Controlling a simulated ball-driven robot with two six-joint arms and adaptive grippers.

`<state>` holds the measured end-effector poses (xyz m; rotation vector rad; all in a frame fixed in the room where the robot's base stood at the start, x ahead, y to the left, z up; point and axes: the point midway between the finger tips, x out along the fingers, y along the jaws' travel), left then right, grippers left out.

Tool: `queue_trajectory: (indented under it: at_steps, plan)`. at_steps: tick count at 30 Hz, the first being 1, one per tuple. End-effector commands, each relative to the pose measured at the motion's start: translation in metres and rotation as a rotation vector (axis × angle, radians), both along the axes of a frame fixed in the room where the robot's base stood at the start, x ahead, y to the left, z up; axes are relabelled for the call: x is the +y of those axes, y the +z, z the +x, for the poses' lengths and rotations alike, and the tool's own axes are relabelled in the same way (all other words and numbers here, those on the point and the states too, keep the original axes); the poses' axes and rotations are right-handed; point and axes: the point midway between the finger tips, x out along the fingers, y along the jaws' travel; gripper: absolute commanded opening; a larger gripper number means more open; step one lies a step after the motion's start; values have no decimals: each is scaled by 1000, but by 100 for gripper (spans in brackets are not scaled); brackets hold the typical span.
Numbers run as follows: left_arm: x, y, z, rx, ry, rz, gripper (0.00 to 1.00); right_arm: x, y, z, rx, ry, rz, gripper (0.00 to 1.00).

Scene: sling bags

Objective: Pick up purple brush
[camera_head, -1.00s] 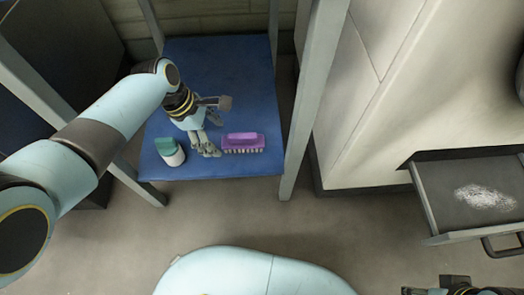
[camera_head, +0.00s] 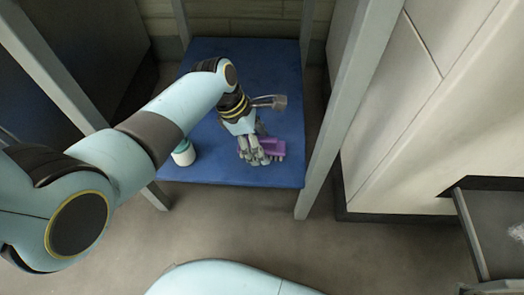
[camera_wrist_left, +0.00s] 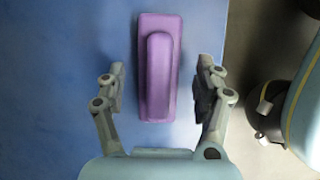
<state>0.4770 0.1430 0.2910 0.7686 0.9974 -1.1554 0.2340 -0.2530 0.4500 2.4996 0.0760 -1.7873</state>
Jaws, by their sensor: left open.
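The purple brush (camera_head: 272,145) lies on the blue shelf surface (camera_head: 220,60), near its front edge. In the left wrist view the brush (camera_wrist_left: 158,70) lies lengthwise between my fingers, with its raised handle facing the camera. My left gripper (camera_head: 260,157) is over the brush and hides part of it in the head view. In the left wrist view my left gripper (camera_wrist_left: 160,90) is open, with a finger on each side of the brush and a gap on both sides.
A white container with a green lid (camera_head: 184,154) stands left of the brush. Grey posts (camera_head: 352,95) frame the shelf on both sides. The back of the blue surface is clear.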

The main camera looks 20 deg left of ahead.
Motion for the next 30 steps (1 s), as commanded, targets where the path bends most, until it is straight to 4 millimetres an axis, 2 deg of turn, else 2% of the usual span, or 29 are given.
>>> queue_trajectory:
  at_steps: [1,4,14,27,28,30]
  plan:
    - [-2,-7,0,1,1,0,69,0,-8,2,-23,-1,1,38]
    - [-4,-11,1,0,0,0,69,0,-13,7,-69,-1,2,38]
    - [-5,-10,3,-3,0,1,69,0,-14,11,-99,-1,4,38]
    - [-4,-11,2,-2,0,1,12,0,-14,10,-97,-1,3,38]
    - [-4,-11,2,-2,0,1,8,0,-14,10,-97,-1,3,38]
    - [-5,-10,2,-3,0,1,6,0,-14,10,-97,-1,3,38]
